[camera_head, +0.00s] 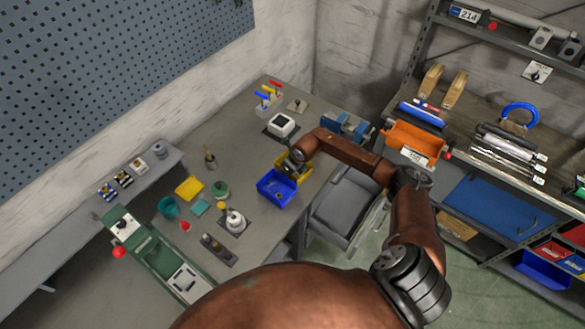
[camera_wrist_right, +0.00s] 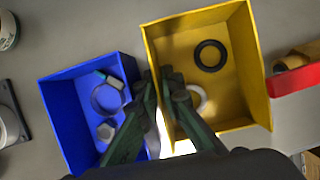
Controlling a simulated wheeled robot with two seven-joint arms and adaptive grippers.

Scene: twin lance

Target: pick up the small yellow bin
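The small yellow bin (camera_wrist_right: 228,55) is open-topped and holds a black ring (camera_wrist_right: 210,55) and a pale ring (camera_wrist_right: 197,98). In the head view the bin (camera_head: 305,174) is on the grey bench, partly hidden by my right gripper (camera_head: 296,160). In the wrist view my right gripper (camera_wrist_right: 160,77) has its two fingertips close together, one on each side of the bin's left wall, and they look closed on that wall. My left gripper is not in view.
A blue bin (camera_head: 276,188) with small parts stands right beside the yellow one. A white device (camera_head: 282,124), a blue vise (camera_head: 345,126) and several small tools are on the bench (camera_head: 235,140). A shelf with an orange bin (camera_head: 412,140) stands at right.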

